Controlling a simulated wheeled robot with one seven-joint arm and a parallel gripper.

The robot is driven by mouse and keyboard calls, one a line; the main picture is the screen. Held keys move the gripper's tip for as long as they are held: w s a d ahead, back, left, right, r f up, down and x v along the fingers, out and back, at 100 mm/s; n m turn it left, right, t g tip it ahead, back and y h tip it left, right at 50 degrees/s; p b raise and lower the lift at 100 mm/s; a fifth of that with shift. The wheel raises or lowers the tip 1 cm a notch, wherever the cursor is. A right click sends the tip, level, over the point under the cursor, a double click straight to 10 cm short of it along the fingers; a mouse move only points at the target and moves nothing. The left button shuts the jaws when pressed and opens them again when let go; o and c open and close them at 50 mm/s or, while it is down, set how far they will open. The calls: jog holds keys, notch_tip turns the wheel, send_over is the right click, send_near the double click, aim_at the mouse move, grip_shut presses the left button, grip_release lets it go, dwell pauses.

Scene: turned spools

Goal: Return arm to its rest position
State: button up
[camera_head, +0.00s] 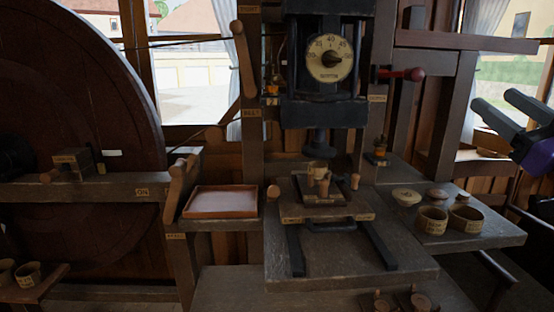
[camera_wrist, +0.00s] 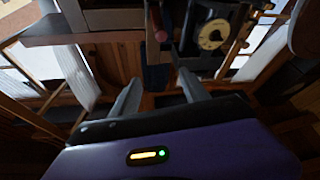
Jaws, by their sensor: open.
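My gripper (camera_head: 510,108) is at the right edge of the head view, raised above the right shelf and apart from everything. Its two dark fingers are spread, with nothing between them. In the wrist view my gripper (camera_wrist: 160,92) also shows open and empty, with its fingers pointing toward the wooden wall and the machine. The purple gripper body (camera_wrist: 165,155) fills the bottom of that view. The rest of my arm is mostly out of view.
A dark press with a round dial (camera_head: 330,58) stands in the middle. The right shelf (camera_head: 490,232) holds labelled bowls (camera_head: 432,220). A reddish tray (camera_head: 220,202) and a large wheel (camera_head: 80,120) are at left.

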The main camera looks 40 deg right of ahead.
jog(key=s+d+r+m+h, duration=0.2)
jog(key=s+m+h, duration=0.2)
jog(key=m+h, duration=0.15)
jog(key=w+a+f+m+g+p, duration=0.1)
jog(key=w+a+f, duration=0.1)
jog(key=a+f, duration=0.45)
jog(key=w+a+f+m+g+y+p, duration=0.15)
jog(key=a+f, duration=0.25)
jog(key=f, duration=0.6)
jog(key=w+a+f+g+p, duration=0.1)
jog(key=w+a+f, duration=0.1)
jog(key=a+f, duration=0.5)
jog(key=s+a+f+n+y+p, duration=0.1)
jog(key=s+a+f+n+y, duration=0.2)
jog(key=a, duration=0.4)
jog(key=s+a+f+n+g+y+p, duration=0.1)
jog(key=s+a+f+n+y+p, duration=0.1)
jog(key=s+a+f+y, duration=0.3)
jog(key=s+a+f+n+g+y+p, duration=0.1)
jog(key=s+a+f+n+y, duration=0.3)
jog(key=s+a+f, duration=0.3)
jog(key=a, duration=0.4)
jog(key=shift+s+f+y, duration=0.3)
jog(key=shift+s+y, duration=0.05)
jog(key=shift+y, duration=0.05)
